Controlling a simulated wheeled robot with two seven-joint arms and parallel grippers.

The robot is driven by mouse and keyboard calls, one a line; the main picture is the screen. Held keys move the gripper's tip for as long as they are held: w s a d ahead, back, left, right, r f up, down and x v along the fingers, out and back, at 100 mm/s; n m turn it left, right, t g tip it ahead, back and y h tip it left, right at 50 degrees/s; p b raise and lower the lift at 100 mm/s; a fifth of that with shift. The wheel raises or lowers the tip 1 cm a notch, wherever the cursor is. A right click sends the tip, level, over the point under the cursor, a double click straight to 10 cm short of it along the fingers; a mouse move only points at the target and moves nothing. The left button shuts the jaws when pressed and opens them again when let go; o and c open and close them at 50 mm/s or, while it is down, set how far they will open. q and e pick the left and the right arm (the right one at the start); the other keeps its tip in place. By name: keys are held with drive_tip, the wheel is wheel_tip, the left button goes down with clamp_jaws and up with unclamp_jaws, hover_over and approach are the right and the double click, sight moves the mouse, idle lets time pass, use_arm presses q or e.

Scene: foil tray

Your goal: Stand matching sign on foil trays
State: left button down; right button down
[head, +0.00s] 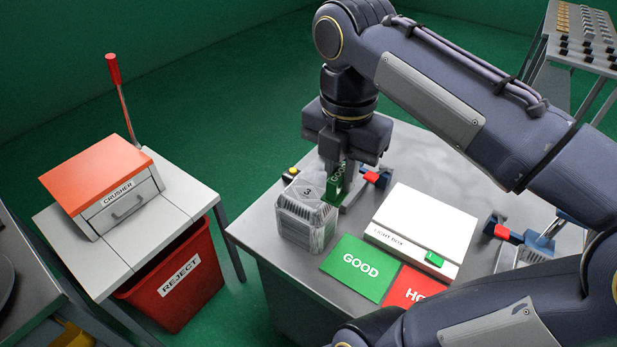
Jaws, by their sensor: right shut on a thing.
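My right gripper (338,172) points down and is shut on a small green sign (336,184) with white lettering that reads GOOD. The sign is upright, at the right rear edge of a clear-looking, ribbed stack of foil trays (305,222) marked 3. I cannot tell whether the sign touches the stack. The stack stands on the grey table (285,268), left of a flat green GOOD mat (358,268).
A white light box (425,222) with a green switch lies right of the stack. Red-and-blue fixtures (376,178) stand behind it and at right. A crusher (105,185) and a red reject bin (180,280) are at left. A shelf of small parts (585,40) is at upper right.

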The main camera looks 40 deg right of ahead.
drive_tip(key=w+d+f, duration=0.1)
drive_tip(key=w+f, duration=0.1)
drive_tip(key=w, duration=0.1)
drive_tip(key=w+f, duration=0.3)
drive_tip(key=w, duration=0.1)
drive_tip(key=w+d+f+p, duration=0.1)
drive_tip(key=w+f, duration=0.2)
drive_tip(key=w, duration=0.1)
drive_tip(key=shift+d, duration=0.35)
drive_tip(key=f, duration=0.1)
drive_tip(key=w+f, duration=0.1)
drive_tip(key=f, duration=0.1)
drive_tip(key=shift+d+f, duration=0.15)
drive_tip(key=shift+f, duration=0.5)
drive_tip(key=shift+f, duration=0.2)
drive_tip(key=c, duration=1.4)
unclamp_jaws()
drive_tip(key=shift+o, duration=0.2)
